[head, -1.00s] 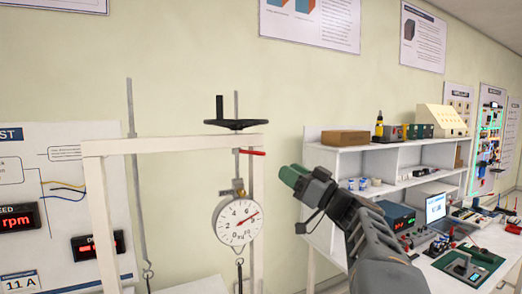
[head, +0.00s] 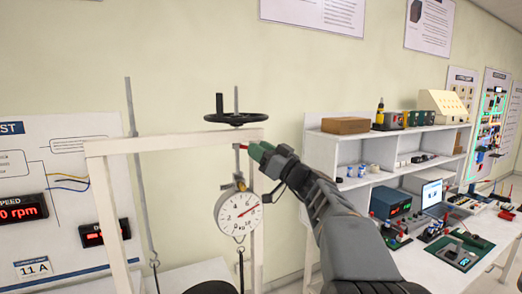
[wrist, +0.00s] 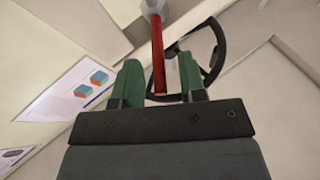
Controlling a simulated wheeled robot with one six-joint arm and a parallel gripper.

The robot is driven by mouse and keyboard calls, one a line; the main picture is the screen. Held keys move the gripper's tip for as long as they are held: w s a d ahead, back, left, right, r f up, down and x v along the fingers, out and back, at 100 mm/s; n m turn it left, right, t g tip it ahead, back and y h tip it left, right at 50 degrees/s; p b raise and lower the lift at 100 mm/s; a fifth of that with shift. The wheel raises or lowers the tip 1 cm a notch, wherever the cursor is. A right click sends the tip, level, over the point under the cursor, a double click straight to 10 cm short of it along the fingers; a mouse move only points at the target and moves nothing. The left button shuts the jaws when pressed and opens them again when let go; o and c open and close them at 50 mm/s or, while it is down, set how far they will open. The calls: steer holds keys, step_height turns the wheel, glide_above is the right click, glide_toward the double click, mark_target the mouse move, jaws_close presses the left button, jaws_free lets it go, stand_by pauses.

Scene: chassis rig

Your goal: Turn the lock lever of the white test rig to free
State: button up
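The white test rig (head: 160,144) stands left of centre in the head view. Its red lock lever (head: 243,147) sits on the rod under the top beam, mostly hidden behind my gripper (head: 258,152). In the wrist view the red lever (wrist: 158,55) runs from a grey hub down between the two green fingers of my gripper (wrist: 160,80). The fingers are apart, one on each side of the lever, with gaps showing. I cannot tell how deep the lever lies between them.
A black handwheel (head: 236,118) sits above the beam, close over my gripper. A round dial gauge (head: 238,213) hangs below it. A white shelf bench (head: 335,147) with devices stands at the right. The wall between rig and bench is clear.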

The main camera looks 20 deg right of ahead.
steer(key=shift+c, duration=0.3)
jaws_close()
